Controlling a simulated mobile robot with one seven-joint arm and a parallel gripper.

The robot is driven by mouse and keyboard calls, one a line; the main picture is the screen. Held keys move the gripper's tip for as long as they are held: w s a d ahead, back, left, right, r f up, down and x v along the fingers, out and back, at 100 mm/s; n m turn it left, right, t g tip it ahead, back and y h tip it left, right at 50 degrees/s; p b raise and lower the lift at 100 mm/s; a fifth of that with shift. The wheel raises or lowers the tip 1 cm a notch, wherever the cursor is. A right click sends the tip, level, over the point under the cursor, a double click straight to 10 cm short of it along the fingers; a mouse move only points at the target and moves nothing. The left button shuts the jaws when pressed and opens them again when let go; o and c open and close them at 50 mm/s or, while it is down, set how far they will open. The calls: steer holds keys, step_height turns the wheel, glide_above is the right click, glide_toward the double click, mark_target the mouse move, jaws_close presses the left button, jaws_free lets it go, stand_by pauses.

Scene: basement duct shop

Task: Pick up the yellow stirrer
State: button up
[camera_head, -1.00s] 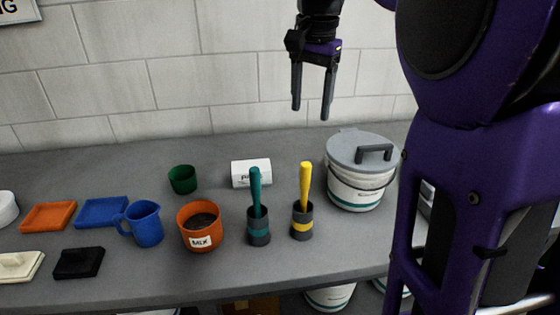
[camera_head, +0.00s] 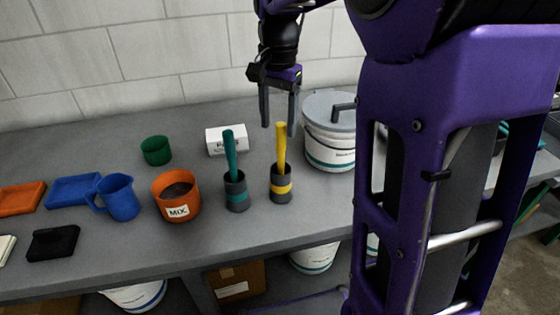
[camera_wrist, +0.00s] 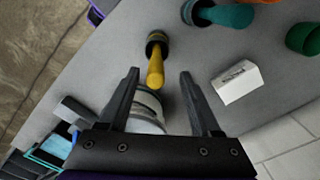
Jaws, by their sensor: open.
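The yellow stirrer (camera_head: 281,150) stands upright in a dark grey cup with a yellow band (camera_head: 281,188) on the bench. It also shows in the wrist view (camera_wrist: 155,68), seen from above, its handle top near the gap between the fingers. My gripper (camera_head: 279,130) is open and empty, pointing down, with its fingertips close to the handle's top in the head view. In the wrist view my gripper (camera_wrist: 159,74) has one finger on each side of the picture's middle. I cannot tell whether a finger touches the stirrer.
A teal stirrer (camera_head: 229,155) in a similar cup (camera_head: 237,196) stands just left. A lidded white bucket (camera_head: 329,150) stands close on the right, and a white box (camera_head: 227,139) lies behind. An orange MIX pot (camera_head: 176,200), blue jug (camera_head: 121,199) and green cup (camera_head: 156,150) are further left.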

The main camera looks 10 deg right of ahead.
mark_target(281, 152)
steer(key=f, duration=0.4)
steer(key=shift+s+d+f+b, duration=0.15)
steer(key=shift+d+f+b, duration=0.1)
steer(key=shift+f+b, duration=0.15)
jaws_close()
